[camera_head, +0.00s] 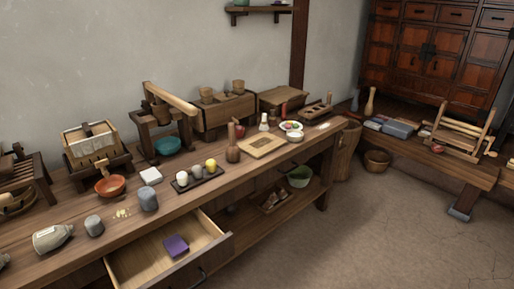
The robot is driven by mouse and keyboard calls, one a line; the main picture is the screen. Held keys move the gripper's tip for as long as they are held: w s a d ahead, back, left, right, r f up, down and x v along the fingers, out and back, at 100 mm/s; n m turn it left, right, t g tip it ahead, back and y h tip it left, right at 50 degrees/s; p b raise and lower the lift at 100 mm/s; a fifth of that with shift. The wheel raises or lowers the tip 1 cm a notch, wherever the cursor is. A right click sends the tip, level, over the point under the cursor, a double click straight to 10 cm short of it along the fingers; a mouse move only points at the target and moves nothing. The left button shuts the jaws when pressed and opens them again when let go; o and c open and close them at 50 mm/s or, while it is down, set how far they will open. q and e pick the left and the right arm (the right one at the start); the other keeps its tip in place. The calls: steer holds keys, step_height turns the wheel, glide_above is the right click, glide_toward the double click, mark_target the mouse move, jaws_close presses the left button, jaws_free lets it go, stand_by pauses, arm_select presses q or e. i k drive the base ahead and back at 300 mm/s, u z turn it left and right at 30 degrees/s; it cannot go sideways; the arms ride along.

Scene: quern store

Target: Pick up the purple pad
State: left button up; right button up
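The purple pad (176,245) is a small, dark purple, flat block. It lies inside the open drawer (139,264) at the front of the long wooden table, towards the drawer's right side. The drawer is pulled out below the tabletop and its pale wooden floor is bare around the pad. Nothing covers the pad. Neither my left gripper nor my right gripper shows in the head view.
The long table (215,198) holds a grey cylinder (148,199), an orange bowl (110,186), a jar (52,238) and a dark tray (199,180) with several small items. A side bench (455,170) stands right. The floor (350,240) in front is clear.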

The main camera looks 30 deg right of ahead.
mark_target(176, 246)
steer(key=k, duration=0.5)
steer(key=u, duration=1.15)
steer(key=i, duration=0.85)
steer(key=z, duration=1.5)
steer(key=i, duration=0.4)
